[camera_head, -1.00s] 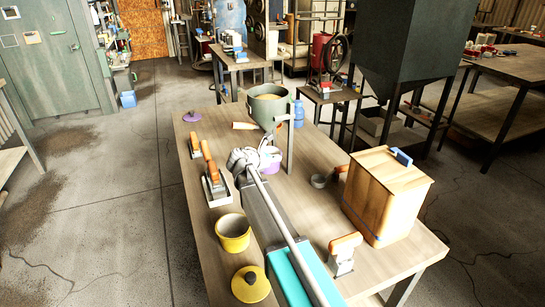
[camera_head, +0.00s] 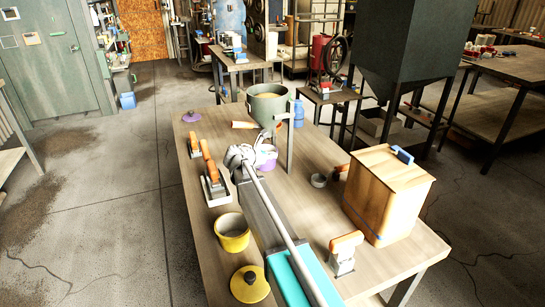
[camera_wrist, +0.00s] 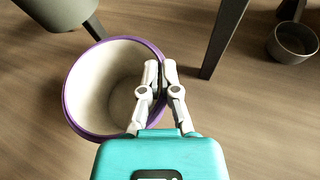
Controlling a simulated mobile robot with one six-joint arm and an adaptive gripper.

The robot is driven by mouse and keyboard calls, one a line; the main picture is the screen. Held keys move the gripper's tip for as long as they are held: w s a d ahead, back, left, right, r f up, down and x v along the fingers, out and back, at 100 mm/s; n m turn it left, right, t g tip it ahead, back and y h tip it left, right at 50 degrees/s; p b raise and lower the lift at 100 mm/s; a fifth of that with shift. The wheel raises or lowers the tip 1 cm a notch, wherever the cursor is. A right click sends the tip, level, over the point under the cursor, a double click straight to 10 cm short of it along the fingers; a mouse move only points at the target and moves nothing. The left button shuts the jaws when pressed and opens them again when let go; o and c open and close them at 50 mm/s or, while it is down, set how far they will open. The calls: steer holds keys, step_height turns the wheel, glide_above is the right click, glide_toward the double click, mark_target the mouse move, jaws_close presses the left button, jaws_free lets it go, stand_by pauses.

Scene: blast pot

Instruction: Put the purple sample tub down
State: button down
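The purple sample tub (camera_wrist: 84,112) is a round tub with a pale inside and a purple rim, seen from above in the wrist view. It looks empty. My gripper (camera_wrist: 161,66) is shut on its right rim, one finger inside the wall and one outside. In the head view the tub (camera_head: 267,161) is partly hidden behind my gripper, over the middle of the table (camera_head: 305,210), close in front of the grey-green pot (camera_head: 268,108). I cannot tell whether its base touches the wood.
A dark post (camera_wrist: 221,38) stands close right of the tub, with a small grey cup (camera_wrist: 293,42) beyond. Orange-handled tools (camera_head: 212,170), a yellow tub (camera_head: 232,234) and its lid (camera_head: 249,285) line the left side. A wooden box (camera_head: 388,200) stands right. A purple lid (camera_head: 191,116) lies far left.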

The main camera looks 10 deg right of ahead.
steer(key=shift+f, duration=0.2)
steer(key=c, duration=0.8)
jaws_free()
steer(key=shift+r, duration=0.2)
steer(key=shift+s+a+r+p, duration=0.25)
steer(key=shift+s+a+p, duration=0.1)
steer(key=shift+a, duration=0.1)
steer(key=p+v, duration=0.4)
steer(key=v, duration=0.7)
